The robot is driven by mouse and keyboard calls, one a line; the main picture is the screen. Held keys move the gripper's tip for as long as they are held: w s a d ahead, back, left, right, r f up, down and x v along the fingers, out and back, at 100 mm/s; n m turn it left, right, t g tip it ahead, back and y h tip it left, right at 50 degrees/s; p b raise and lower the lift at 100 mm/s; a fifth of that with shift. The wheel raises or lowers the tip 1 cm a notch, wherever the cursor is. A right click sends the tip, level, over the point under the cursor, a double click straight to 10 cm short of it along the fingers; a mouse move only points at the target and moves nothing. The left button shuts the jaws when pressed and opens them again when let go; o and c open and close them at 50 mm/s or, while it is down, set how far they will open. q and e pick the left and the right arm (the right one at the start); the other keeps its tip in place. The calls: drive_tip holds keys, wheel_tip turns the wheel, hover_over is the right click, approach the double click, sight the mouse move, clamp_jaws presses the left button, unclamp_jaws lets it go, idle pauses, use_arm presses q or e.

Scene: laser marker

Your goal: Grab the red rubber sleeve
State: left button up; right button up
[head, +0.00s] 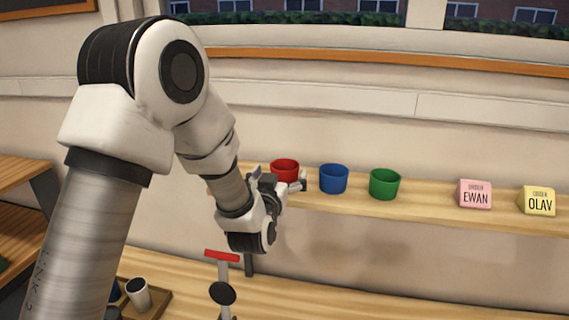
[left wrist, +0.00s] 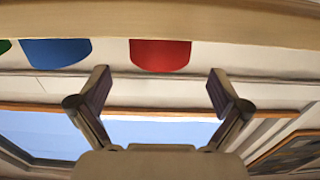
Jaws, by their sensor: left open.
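The red rubber sleeve (head: 285,167) is an open-topped red cup shape standing on the wall shelf, at the left end of a row. My left gripper (head: 281,178) is right in front of it, covering its lower part in the head view. In the left wrist view, which is upside down, the red sleeve (left wrist: 160,55) shows beyond my open fingers (left wrist: 158,76), roughly centred between them. The fingers are apart and empty. I cannot tell whether they touch the sleeve. My right gripper is not in view.
A blue sleeve (head: 333,179) and a green sleeve (head: 384,184) stand to the right on the shelf (head: 430,202). A pink EWAN block (head: 475,194) and a yellow OLAV block (head: 539,201) are further right. Below, a red-topped stand (head: 222,255) and a tray (head: 156,302) with cups sit on the lower table.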

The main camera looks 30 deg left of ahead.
use_arm(q)
drive_tip(key=x, duration=0.3)
drive_tip(key=shift+w+f, duration=0.35)
drive_tip(key=shift+f, duration=0.05)
drive_tip(key=shift+s, duration=0.15)
drive_tip(key=shift+s+r, duration=0.2)
drive_tip(key=shift+s, duration=0.05)
drive_tip(key=c, duration=0.5)
drive_tip(key=shift+s+d+r, duration=0.1)
drive_tip(key=shift+s, duration=0.05)
drive_tip(key=c, duration=0.5)
